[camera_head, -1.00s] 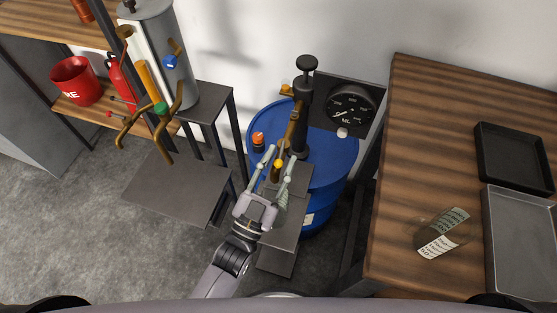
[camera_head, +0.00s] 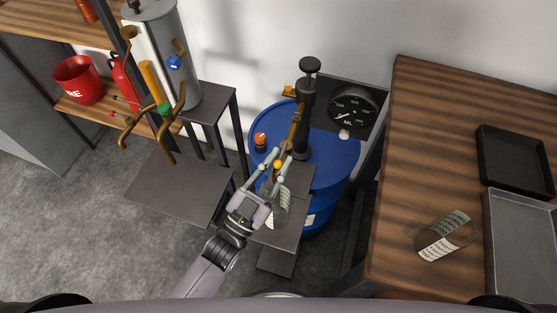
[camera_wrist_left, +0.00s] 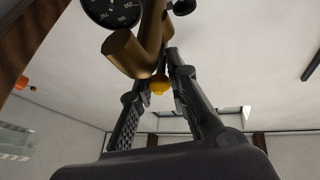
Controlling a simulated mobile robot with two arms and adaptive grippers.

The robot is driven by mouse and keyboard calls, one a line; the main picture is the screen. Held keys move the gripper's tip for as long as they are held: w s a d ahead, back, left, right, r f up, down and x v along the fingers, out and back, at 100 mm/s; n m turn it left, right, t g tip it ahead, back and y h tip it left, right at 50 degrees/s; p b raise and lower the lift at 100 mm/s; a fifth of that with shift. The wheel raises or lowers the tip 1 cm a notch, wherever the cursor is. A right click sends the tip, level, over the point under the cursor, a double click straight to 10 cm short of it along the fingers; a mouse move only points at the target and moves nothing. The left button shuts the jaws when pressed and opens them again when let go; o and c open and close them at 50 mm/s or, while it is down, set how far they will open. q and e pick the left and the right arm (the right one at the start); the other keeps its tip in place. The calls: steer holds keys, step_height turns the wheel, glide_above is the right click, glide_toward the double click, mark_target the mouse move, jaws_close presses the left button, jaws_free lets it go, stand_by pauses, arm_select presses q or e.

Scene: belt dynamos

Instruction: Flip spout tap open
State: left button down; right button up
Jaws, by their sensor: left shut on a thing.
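The brass spout (camera_head: 296,128) comes off the black hand pump (camera_head: 305,105) on the blue drum. Its yellow tap (camera_head: 278,164) is at the lower end of the spout. My left gripper (camera_head: 276,161) is at the tap, with one finger on each side, and is shut on it. In the left wrist view, the spout (camera_wrist_left: 135,52) slants above the fingers and the yellow tap (camera_wrist_left: 159,84) shows between the fingertips. Exact finger contact is hard to see. My right gripper is not in view.
A clear beaker (camera_head: 278,212) stands on a dark stand below the spout, partly behind my gripper. A dial gauge (camera_head: 353,108) is behind the blue drum (camera_head: 335,178). A wooden table (camera_head: 400,180) is at right. A grey tank (camera_head: 172,90) with taps is at left.

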arm_select(q)
steer(key=c, duration=1.5)
jaws_free()
steer(key=shift+c, duration=0.2)
steer(key=v, duration=1.2)
steer(key=shift+w, duration=0.1)
